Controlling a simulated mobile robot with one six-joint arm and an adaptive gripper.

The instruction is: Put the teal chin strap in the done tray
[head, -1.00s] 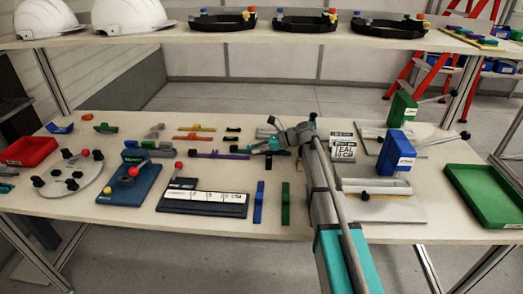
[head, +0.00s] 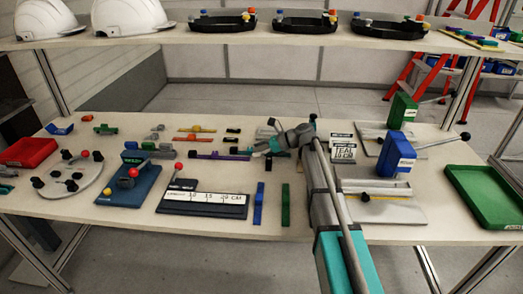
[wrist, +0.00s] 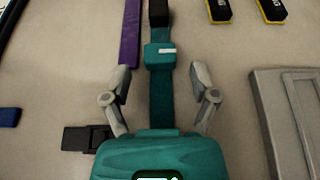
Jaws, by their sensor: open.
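The teal chin strap (wrist: 162,96) lies lengthwise on the table in the wrist view, with a teal slider bearing a white mark and a black upper end. My gripper (wrist: 160,76) is open, with one finger on each side of the strap and a gap to both. The strap's near end is hidden by the gripper body. In the head view my gripper (head: 266,147) is low over the middle of the table, and I cannot separate the strap from it. A green tray (head: 453,180) stands empty at the right end of the table; its label is too small to read.
A purple strap (wrist: 130,32) lies close beside the left finger. A black buckle (wrist: 87,138) is at lower left. A blue block-shaped fixture (head: 396,148) and a green one (head: 403,108) stand between my arm and the green tray.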

